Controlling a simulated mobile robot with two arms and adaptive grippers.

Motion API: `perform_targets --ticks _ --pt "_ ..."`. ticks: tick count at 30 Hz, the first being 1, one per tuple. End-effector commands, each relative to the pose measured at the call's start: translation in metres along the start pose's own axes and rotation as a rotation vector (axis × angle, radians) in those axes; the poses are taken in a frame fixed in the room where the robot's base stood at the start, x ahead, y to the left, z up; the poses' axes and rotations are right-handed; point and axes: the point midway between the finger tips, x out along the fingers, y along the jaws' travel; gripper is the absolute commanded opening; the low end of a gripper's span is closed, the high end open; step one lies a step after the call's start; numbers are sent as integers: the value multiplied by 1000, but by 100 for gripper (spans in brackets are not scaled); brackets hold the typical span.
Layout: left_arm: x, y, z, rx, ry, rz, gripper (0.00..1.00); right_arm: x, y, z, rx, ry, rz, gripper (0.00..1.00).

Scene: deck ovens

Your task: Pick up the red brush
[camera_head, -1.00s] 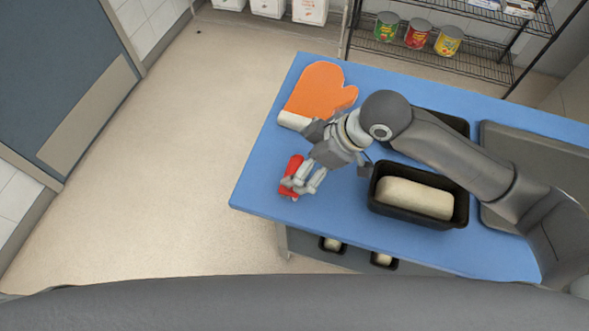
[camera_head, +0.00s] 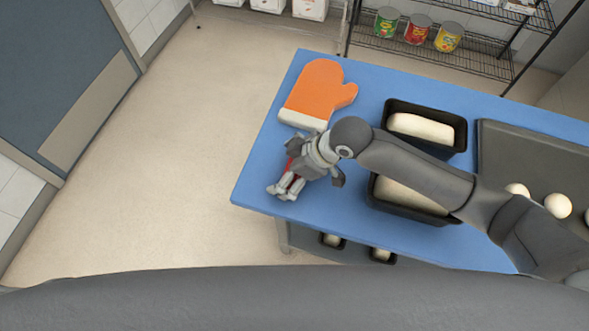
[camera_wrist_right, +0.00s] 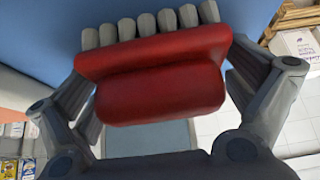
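The red brush (camera_wrist_right: 155,80) fills the middle of the right wrist view, its grey bristles along its upper edge. In the head view it lies near the left edge of the blue tabletop, and only slivers of red show under my right gripper (camera_head: 284,190). In the right wrist view the fingers of my right gripper (camera_wrist_right: 160,100) stand wide apart, one at each side of the brush. Their tips are partly hidden behind it, so contact is not clear. My left gripper is not in view.
An orange mitt (camera_head: 318,92) lies behind the gripper on the blue table (camera_head: 262,178). Two black loaf pans, one at the back (camera_head: 459,138) and one in front (camera_head: 373,196), hold dough. A dark tray (camera_head: 510,150) with dough balls lies right. Open floor is left.

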Motion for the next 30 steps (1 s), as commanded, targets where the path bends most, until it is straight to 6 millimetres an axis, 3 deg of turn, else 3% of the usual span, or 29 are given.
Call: perform_targets --ticks 1,9,20,25,30 --pt "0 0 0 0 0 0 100 0 0 0 0 0 0 90" --pt "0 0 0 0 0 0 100 0 0 0 0 1 0 58" --pt "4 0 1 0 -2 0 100 -7 1 -5 0 2 1 57" --pt "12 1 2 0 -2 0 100 -26 1 -18 -3 5 2 57" --pt "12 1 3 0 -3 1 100 -59 -13 -16 -3 3 2 57"
